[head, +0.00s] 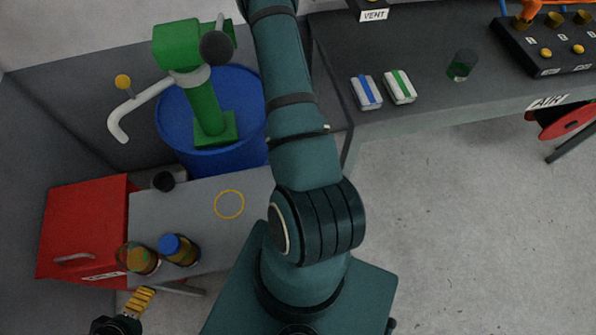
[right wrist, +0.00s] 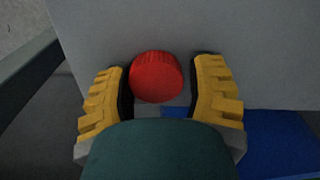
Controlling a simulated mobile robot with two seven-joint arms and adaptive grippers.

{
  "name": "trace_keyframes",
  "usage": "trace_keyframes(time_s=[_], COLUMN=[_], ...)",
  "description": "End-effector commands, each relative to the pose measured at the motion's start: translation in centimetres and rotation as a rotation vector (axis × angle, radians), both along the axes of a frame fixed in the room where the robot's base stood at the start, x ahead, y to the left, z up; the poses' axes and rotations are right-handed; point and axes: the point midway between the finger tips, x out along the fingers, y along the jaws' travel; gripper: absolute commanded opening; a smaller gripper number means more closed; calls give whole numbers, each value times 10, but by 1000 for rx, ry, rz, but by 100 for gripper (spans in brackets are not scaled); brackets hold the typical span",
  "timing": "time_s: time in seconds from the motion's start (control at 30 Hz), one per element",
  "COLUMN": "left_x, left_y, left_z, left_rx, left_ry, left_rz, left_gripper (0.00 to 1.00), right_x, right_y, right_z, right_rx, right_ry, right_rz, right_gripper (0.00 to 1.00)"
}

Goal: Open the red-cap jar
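A red cap (right wrist: 156,77) shows in the right wrist view between the two yellow fingers of my right gripper (right wrist: 161,90). The fingers are spread to either side of the cap, and a narrow gap shows on its right. Contact on the left is unclear. The jar body under the cap cannot be made out. In the head view I see neither the red cap nor my right gripper; my right arm runs up past the top edge. My left gripper (head: 140,299) is at the lower left, its yellow fingers near the jars; their opening is unclear.
A blue-capped jar (head: 180,251) and an amber jar (head: 138,259) stand on the grey table (head: 205,235) beside a red box (head: 84,228). A yellow ring (head: 229,204) lies there. A blue barrel (head: 243,105) stands behind. White packets (head: 399,87) lie on the right bench (head: 435,60).

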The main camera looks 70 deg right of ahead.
Motion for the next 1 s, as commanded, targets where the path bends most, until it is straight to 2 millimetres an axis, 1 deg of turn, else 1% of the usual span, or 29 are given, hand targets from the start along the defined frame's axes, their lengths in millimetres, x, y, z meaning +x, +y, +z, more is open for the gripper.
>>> trace_keyframes(time_s=[0.33, 0.47, 0.57, 0.8, 1.0], left_x=[0, -1, -1, -4, -6], left_y=[0, 0, 0, -1, -1], left_z=[1, 5, 9, 24, 33], left_rx=[0, 0, 0, -1, -3], left_ry=[0, 1, 3, 10, 14], left_rz=[0, 0, 0, -2, -3], left_gripper=[100, 100, 100, 100, 100], right_x=[0, 0, 0, -2, -3], right_y=[0, 0, -1, 0, 0], right_z=[1, 6, 21, 71, 105], right_rx=[-1, -1, -3, -3, -3], right_ry=[1, 1, -2, -2, -2], right_rz=[-1, 0, -2, -2, -2], right_gripper=[77, 77, 77, 77, 77])
